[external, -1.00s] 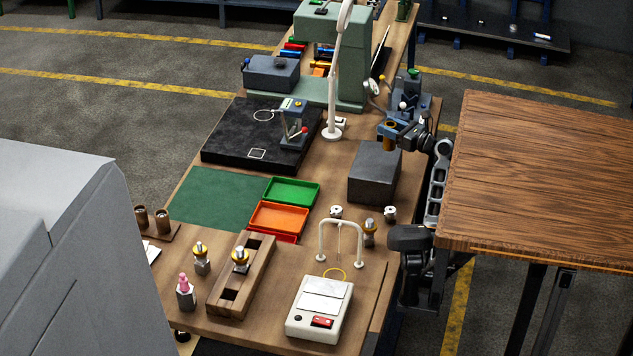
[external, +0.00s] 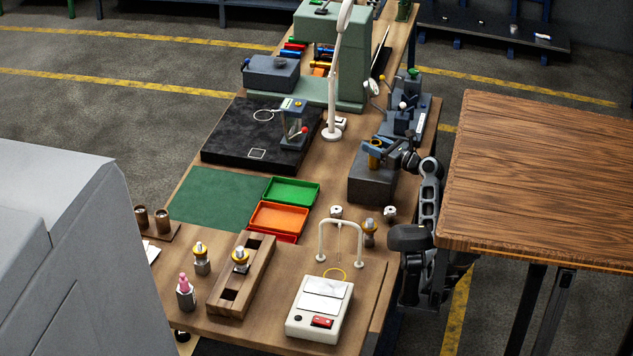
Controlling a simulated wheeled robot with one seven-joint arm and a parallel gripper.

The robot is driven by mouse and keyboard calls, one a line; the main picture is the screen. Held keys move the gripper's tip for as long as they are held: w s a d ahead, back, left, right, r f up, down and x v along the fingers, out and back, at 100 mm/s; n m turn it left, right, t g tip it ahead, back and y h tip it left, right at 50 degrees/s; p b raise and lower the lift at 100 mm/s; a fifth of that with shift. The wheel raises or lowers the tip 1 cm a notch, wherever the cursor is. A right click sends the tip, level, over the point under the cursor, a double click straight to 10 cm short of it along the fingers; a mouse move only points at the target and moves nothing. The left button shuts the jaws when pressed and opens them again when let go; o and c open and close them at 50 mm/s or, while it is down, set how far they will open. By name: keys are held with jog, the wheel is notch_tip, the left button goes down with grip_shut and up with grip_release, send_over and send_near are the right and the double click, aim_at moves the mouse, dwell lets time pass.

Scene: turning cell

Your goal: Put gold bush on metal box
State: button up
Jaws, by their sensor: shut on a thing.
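The gold bush (external: 374,162) is a small gold cylinder at the jaws of my gripper (external: 375,154). My gripper is shut on it, and the jaws cover part of it. The metal box (external: 368,189) is a dark grey block on the workbench, to the right of the trays. The bush is over the far part of the box top. I cannot tell whether its lower end touches the top. My arm reaches in from the right, between the bench and the wooden table.
A white lamp post (external: 334,100) and a green press (external: 350,60) stand behind. Blue-grey fixtures (external: 403,118) are just beyond the box. Green (external: 291,191) and orange (external: 279,217) trays lie left of it. A wooden table (external: 540,180) is at the right.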

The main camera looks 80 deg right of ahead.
jog(key=o, duration=1.2)
jog(key=shift+f, duration=0.1)
jog(key=shift+s, duration=0.1)
jog(key=v, duration=1.1)
jog(key=shift+s+a+b, duration=0.2)
jog(key=shift+s+b, duration=0.15)
